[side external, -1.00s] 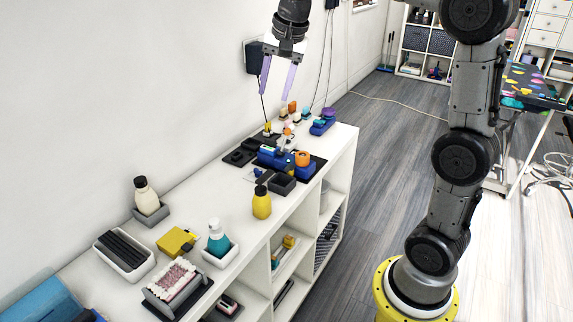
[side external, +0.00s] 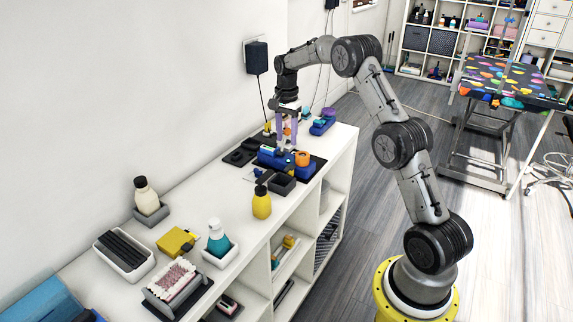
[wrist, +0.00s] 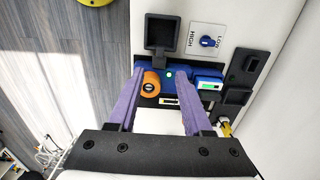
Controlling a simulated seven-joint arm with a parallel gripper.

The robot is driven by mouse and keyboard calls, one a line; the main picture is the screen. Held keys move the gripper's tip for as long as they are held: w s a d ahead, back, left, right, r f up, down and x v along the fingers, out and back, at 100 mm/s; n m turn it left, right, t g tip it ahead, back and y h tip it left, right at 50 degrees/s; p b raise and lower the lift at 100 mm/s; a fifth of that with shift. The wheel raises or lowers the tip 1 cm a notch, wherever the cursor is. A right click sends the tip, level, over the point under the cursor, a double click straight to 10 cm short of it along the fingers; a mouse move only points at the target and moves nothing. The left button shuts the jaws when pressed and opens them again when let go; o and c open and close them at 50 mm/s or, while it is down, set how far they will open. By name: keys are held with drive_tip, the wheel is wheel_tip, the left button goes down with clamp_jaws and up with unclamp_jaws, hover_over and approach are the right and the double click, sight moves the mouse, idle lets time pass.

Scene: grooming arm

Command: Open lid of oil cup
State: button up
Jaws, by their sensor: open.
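My gripper (side external: 286,146) points down over the blue device (side external: 270,157) on the white shelf top. In the wrist view my gripper (wrist: 160,75) has its two lilac fingers spread, with nothing held between them. The blue device (wrist: 178,70) lies beneath the fingertips. Its orange round part (wrist: 151,83) is just inside the left finger; the orange part (side external: 303,158) also shows in the side view. A dark square open container (wrist: 163,31) stands beyond the device. I cannot tell for certain which part is the oil cup or its lid.
A HIGH/LOW switch plate (wrist: 206,40) and black holders (wrist: 246,68) lie right of the device in the wrist view. A yellow bottle (side external: 262,203) stands in front in the side view. The wall is close behind the shelf.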

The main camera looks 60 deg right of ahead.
sight(286, 169)
wheel_tip(286, 169, down, 11)
idle(0.4)
clamp_jaws()
